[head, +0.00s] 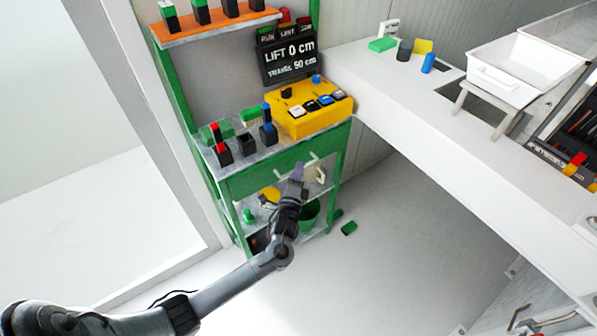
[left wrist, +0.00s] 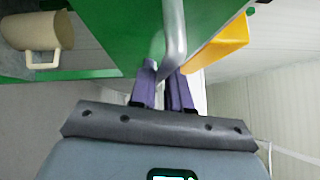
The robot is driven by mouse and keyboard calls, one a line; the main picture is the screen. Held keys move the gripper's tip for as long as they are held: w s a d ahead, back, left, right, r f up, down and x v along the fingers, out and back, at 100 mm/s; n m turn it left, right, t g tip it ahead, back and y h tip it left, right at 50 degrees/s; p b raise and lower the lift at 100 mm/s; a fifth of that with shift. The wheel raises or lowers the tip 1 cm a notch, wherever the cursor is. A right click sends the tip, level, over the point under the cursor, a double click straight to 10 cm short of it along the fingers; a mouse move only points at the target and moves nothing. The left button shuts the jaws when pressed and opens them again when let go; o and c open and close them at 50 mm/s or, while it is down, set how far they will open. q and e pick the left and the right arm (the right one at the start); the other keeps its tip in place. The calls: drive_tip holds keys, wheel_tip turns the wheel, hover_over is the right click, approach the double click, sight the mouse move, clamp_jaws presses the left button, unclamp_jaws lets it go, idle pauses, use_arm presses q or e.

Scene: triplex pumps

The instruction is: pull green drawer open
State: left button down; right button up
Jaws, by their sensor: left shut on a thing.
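The green drawer (head: 248,178) is in the green-framed cart, below the grey top. Its front looks about flush with the cart frame in the head view. In the left wrist view the green drawer front (left wrist: 110,32) fills the top, with a grey metal bar handle (left wrist: 173,30) running down from the top edge. My left gripper (head: 298,171) is at the drawer front. Its purple fingertips (left wrist: 166,85) sit on either side of the handle's lower end and are shut on it. The fingers partly hide the grip point. My right gripper is not in view.
A yellow button box (head: 308,118) and several small coloured switches stand on the cart top. A beige mug (left wrist: 35,32) is on the shelf below. A green block (head: 349,228) lies on the floor. A white counter (head: 440,145) stands to the right; the floor between is clear.

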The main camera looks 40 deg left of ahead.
use_arm(q)
drive_tip(key=shift+d, duration=0.1)
drive_tip(key=s+d+p, duration=0.4)
drive_tip(key=d+p, duration=0.2)
drive_tip(key=d, duration=0.8)
drive_tip(key=shift+s+d, duration=0.15)
drive_tip(key=c, duration=1.2)
unclamp_jaws()
drive_tip(key=shift+o, duration=0.2)
